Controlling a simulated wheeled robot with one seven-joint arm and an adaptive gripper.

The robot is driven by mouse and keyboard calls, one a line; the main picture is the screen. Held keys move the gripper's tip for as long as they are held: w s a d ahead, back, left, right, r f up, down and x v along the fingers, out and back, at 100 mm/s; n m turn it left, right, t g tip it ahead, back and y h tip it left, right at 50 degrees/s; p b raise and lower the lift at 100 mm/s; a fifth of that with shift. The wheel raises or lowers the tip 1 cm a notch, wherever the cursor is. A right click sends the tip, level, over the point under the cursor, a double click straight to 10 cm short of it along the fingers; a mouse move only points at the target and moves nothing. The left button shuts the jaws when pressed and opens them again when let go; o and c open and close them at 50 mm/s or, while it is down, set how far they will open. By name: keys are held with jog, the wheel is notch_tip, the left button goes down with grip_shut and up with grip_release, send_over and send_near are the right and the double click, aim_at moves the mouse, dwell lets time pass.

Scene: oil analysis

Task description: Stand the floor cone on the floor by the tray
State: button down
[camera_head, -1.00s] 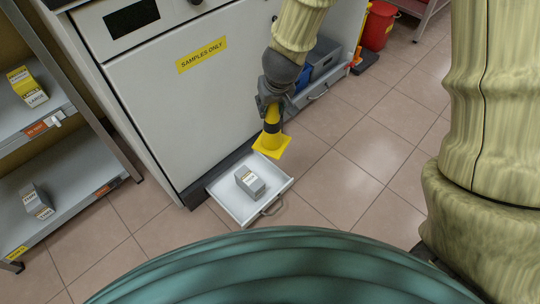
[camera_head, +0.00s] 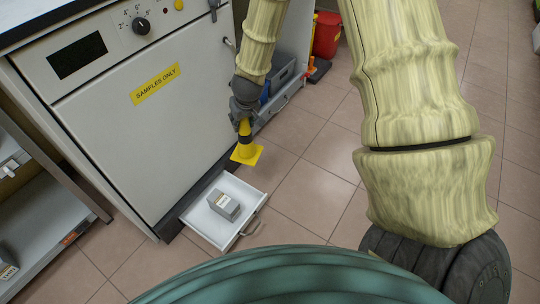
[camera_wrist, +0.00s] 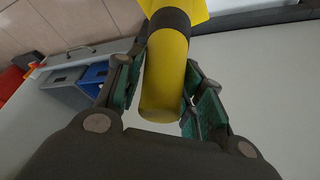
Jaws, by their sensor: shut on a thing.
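The yellow floor cone (camera_head: 246,153) with a dark band hangs upright in my gripper (camera_head: 242,118), its square base downward. My gripper is shut on the cone's upper part, and in the wrist view the cone (camera_wrist: 167,77) lies between the green-padded fingers (camera_wrist: 160,95). The white tray (camera_head: 208,230) is a pulled-out shallow drawer at the foot of the white cabinet, with a grey labelled box (camera_head: 224,206) in it. In the head view the cone appears just above and behind the tray's back right corner. I cannot tell its exact height over the floor.
The white cabinet (camera_head: 150,130) with a "SAMPLES ONLY" label stands behind the tray. Another open drawer with grey and blue bins (camera_head: 280,75) is beyond the cone. A red container (camera_head: 327,35) is farther back. Tiled floor (camera_head: 310,200) right of the tray is clear. Shelves stand at left.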

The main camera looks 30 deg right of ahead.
jog(key=s+d+f+m+h, duration=0.1)
jog(key=s+d+f, duration=0.2)
jog(key=d+f, duration=0.8)
jog(key=s+d+f+m, duration=0.2)
jog(key=s+d+f, duration=0.35)
jog(key=d, duration=0.85)
jog(key=w+a+f+b, duration=0.3)
jog(key=w+a+b, duration=0.2)
jog(key=a, duration=0.1)
jog(key=w+a+f+b, duration=0.3)
jog(key=w+a+b, duration=0.2)
jog(key=a, duration=0.1)
jog(key=shift+w+a+f, duration=0.2)
jog(key=shift+a+f, duration=0.1)
jog(key=shift+a, duration=0.1)
jog(key=shift+f, duration=0.1)
jog(key=c, duration=0.9)
grip_release()
